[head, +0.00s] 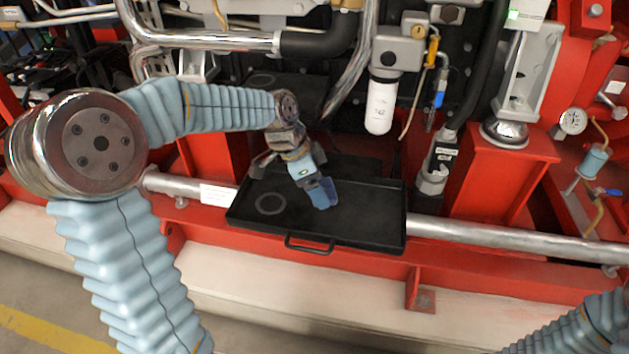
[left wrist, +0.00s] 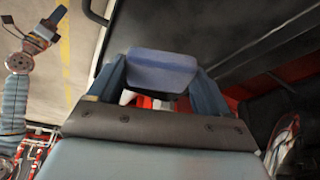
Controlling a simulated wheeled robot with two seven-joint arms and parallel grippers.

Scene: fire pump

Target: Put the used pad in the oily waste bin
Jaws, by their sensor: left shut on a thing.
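My left gripper (head: 322,194) reaches down over a black drip tray (head: 375,232) in the head view. In the left wrist view its two fingers (left wrist: 162,85) are shut on a blue pad (left wrist: 162,70), which spans the gap between their tips. In the head view the pad and fingers blend together, low over the tray's middle. I cannot tell whether the pad touches the tray. My right gripper (left wrist: 38,28) shows small at the upper left of the left wrist view; its jaw state is unclear. I see no oily waste bin in either view.
The tray has a front handle (head: 309,246) and a grey ring mark (head: 270,204). A silver rail (head: 500,234) runs beside it along the red frame. A white filter (head: 381,106) and chrome pipes hang above and behind. Pale plinth and floor lie in front.

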